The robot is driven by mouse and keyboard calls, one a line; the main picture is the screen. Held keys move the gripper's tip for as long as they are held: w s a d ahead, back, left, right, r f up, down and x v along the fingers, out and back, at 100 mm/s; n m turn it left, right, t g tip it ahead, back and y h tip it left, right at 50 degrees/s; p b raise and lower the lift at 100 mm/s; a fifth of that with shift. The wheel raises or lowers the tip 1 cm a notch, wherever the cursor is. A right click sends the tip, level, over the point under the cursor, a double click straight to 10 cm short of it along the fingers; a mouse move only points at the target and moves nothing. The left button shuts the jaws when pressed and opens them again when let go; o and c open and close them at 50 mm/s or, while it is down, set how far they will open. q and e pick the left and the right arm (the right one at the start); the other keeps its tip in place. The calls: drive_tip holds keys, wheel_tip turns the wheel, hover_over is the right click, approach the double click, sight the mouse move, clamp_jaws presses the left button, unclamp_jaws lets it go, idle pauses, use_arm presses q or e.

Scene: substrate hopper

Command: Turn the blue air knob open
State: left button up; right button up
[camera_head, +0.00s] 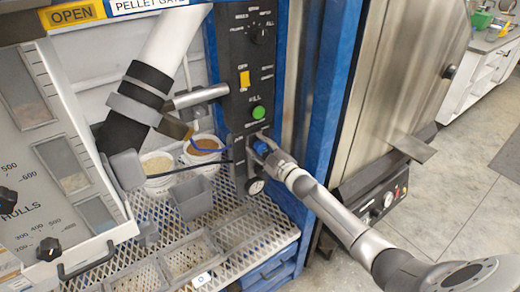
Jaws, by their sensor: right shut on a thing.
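The blue air knob (261,148) sits low on the black control panel (249,85), below the green button and above a small round gauge (256,186). My right gripper (263,151) reaches in from the lower right and is shut on the knob, with its fingers at the knob's sides. The fingers and wrist hide part of the knob, so its turned position cannot be told. My left gripper is not in view.
A yellow switch (244,79), a green button (258,112) and a black selector dial (258,34) are above the knob. A steel cabinet (400,90) stands to the right.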

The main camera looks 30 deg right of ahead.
drive_tip(key=n, duration=0.2)
drive_tip(key=n+b, duration=0.1)
drive_tip(key=n, duration=0.1)
drive_tip(key=n+b, duration=0.1)
drive_tip(key=n, duration=0.1)
drive_tip(key=shift+f+n, duration=0.25)
drive_tip(key=shift+n, duration=0.05)
drive_tip(key=n+b, duration=0.2)
drive_tip(key=n, duration=0.2)
drive_tip(key=shift+a+n, duration=0.1)
drive_tip(key=shift+n, duration=0.3)
drive_tip(key=o, duration=1)
drive_tip(key=shift+r, duration=0.1)
drive_tip(key=shift+s, duration=0.15)
drive_tip(key=s, duration=0.4)
drive_tip(key=s+d, duration=0.1)
drive_tip(key=s, duration=0.6)
drive_tip(key=shift+s+d, duration=0.35)
drive_tip(key=shift+d, duration=0.05)
